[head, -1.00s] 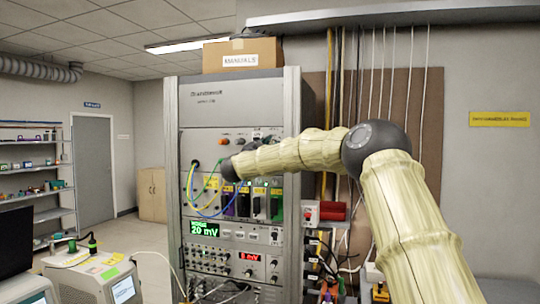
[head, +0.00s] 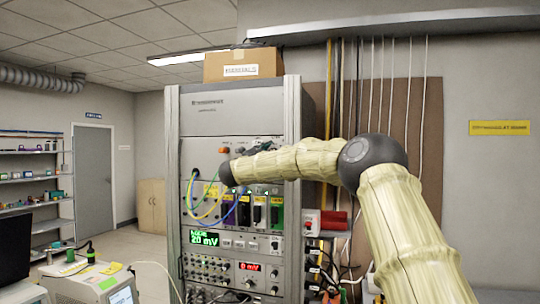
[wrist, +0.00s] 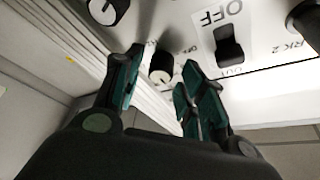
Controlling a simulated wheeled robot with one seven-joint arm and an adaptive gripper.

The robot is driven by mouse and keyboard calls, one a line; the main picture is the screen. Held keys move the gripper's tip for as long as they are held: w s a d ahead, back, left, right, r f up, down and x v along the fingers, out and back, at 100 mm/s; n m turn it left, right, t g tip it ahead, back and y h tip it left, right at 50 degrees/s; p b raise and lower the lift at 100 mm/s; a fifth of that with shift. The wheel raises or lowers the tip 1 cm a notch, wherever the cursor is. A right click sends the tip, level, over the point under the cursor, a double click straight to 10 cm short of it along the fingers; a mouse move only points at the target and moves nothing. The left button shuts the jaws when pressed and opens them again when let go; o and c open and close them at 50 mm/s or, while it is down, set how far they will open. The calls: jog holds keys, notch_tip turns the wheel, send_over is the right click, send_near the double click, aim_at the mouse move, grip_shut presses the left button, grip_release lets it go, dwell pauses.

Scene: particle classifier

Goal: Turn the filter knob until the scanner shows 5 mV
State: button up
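The tall grey rack (head: 232,122) stands in front of me. Its green display (head: 205,238) reads 20 mV; a smaller red display (head: 250,266) shows a digit before mV that I cannot read surely. In the wrist view my gripper (wrist: 160,66) is open, with its two teal-and-black fingers on either side of a small black knob (wrist: 161,68) with a pale face. I cannot tell whether they touch it. Its label is too blurred to read, so I cannot confirm it is the filter knob. In the head view my fingers are hidden behind my wrist.
In the wrist view another black knob (wrist: 107,10) lies upper left, and a black switch (wrist: 229,48) marked OFF lies right. Looped cables (head: 192,190) hang in front of the rack. A box (head: 243,62) stands on top. A bench device (head: 92,280) stands lower left.

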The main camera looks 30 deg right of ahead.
jog(key=shift+a+f, duration=0.1)
jog(key=v, duration=1.1)
jog(key=shift+s+a+f, duration=0.15)
jog(key=shift+s+a, duration=0.05)
jog(key=shift+a, duration=0.05)
jog(key=shift+d, duration=0.1)
